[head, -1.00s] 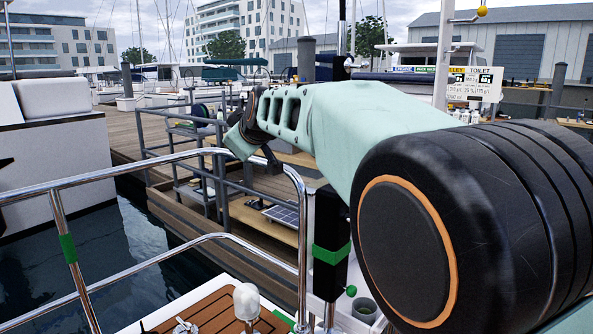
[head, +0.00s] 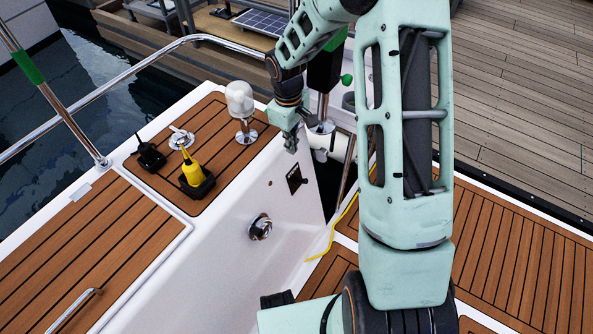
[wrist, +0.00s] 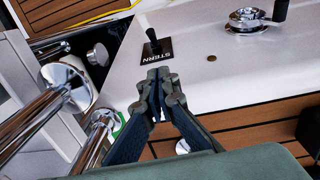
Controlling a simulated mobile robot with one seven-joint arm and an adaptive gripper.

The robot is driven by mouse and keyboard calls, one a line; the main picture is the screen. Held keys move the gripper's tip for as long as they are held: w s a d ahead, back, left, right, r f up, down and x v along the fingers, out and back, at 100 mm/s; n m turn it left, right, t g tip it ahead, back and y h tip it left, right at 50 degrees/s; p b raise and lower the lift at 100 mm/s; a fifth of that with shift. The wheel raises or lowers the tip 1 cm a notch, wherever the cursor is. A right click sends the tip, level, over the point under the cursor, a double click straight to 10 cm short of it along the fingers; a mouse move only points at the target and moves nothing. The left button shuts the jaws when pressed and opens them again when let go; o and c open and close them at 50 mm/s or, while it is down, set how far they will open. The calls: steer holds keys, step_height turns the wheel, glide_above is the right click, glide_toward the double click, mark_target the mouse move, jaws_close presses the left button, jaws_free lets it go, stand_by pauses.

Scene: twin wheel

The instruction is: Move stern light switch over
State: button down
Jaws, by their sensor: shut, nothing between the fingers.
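The stern light switch (head: 294,179) is a small black plate with a lever on the white upright face of the cockpit side in the head view. In the wrist view the switch plate (wrist: 160,50) reads "STERN", and its black lever (wrist: 152,36) points away from the lettering. My gripper (head: 291,147) is above the switch in the head view, shut and empty. In the wrist view my gripper (wrist: 158,76) has its fingertips together just below the plate's near edge in the picture. I cannot tell whether they touch the panel. The lever is not covered by the fingers.
A white domed lamp (head: 240,100) stands on the teak deck. A yellow handheld item (head: 191,167) stands in a black holder nearby. A chrome winch-like fitting (head: 260,227) is on the white side. Chrome rails (wrist: 40,110) are close to my gripper at left. A yellow line (head: 333,232) hangs below.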

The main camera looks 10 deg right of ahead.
steer(key=b, duration=0.4)
glide_above(306, 181)
steer(key=w+a, duration=0.2)
steer(key=a, duration=0.2)
steer(key=f, duration=1)
steer(key=shift+w+d+f, duration=0.1)
steer(key=shift+w, duration=0.1)
steer(key=shift+s+d+f, duration=0.25)
steer(key=shift+d+f, duration=0.25)
steer(key=shift+f, duration=0.1)
steer(key=shift+s+d+f, duration=0.2)
steer(key=shift+d+f, duration=0.25)
steer(key=shift+f, duration=0.15)
steer(key=shift+s+d+f+b, duration=0.1)
steer(key=shift+d+f+b, duration=0.1)
steer(key=shift+d+b, duration=0.1)
steer(key=shift+s+d+f+t+y, duration=0.15)
steer(key=shift+s+d+t+y, duration=0.15)
steer(key=shift+t+y, duration=0.25)
steer(key=shift+s+d+f+p, duration=0.35)
steer(key=shift+s+d+f, duration=0.1)
steer(key=shift+s, duration=0.1)
steer(key=shift+s+d+f, duration=0.4)
steer(key=shift+f, duration=0.15)
steer(key=shift+w, duration=0.1)
